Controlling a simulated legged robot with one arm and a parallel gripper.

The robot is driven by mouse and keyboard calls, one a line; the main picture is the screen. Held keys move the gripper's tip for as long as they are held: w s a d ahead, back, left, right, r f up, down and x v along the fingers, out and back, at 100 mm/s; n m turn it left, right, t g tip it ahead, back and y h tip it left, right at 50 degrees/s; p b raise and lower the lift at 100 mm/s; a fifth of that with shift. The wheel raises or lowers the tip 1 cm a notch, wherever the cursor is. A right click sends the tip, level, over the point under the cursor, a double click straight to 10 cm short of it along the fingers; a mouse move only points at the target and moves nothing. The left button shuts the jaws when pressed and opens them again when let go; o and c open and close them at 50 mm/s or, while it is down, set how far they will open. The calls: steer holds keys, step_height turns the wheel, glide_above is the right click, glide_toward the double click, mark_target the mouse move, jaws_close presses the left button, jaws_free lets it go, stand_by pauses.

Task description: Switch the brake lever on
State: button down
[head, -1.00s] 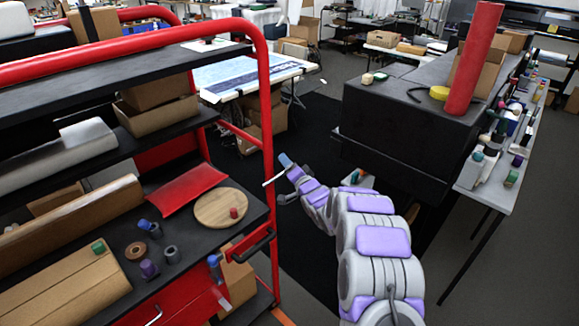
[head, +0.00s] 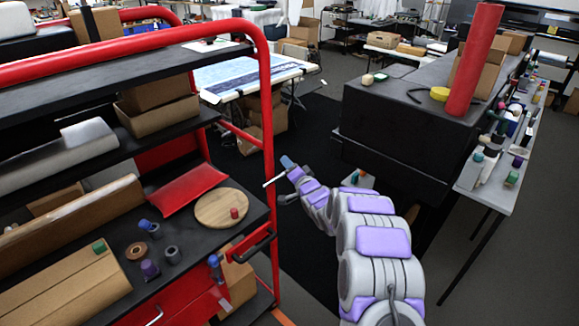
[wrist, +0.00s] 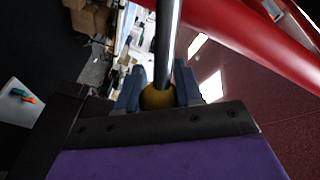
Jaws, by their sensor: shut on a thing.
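The brake lever shows in the wrist view as a shiny metal rod (wrist: 168,40) with a yellowish knob (wrist: 158,97) at its near end. My gripper (wrist: 158,90) has its two blue-grey fingers shut on either side of the knob. The rod runs away from the fingers towards the top of the picture. In the head view my gripper (head: 284,180) is small and far out, beside the red upright of the cart. A thin pale rod (head: 273,180) shows at it there. The lever's base and its on or off marking cannot be made out.
A red-framed cart (head: 267,120) with dark shelves stands at the left, holding rolls, boxes and a wooden disc (head: 221,208). A large black printer-like machine (head: 400,125) stands at the right, with a red tube (head: 474,60) on top. Dark floor lies between them.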

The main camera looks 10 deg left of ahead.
steer(key=shift+s+a+r+n+t+y+p, duration=0.15)
steer(key=shift+s+a+r+n+y, duration=0.15)
steer(key=shift+r+n, duration=0.45)
steer(key=shift+s+a+r+n+t+y+p, duration=0.1)
steer(key=shift+s+a+r+n+t+y, duration=0.1)
steer(key=shift+s+r+n, duration=0.45)
steer(key=shift+a+r+n+t+y+p, duration=0.2)
steer(key=shift+r+n, duration=0.3)
steer(key=shift+n, duration=0.5)
steer(key=c, duration=0.8)
jaws_free()
steer(key=shift+r, duration=0.1)
steer(key=shift+o, duration=0.2)
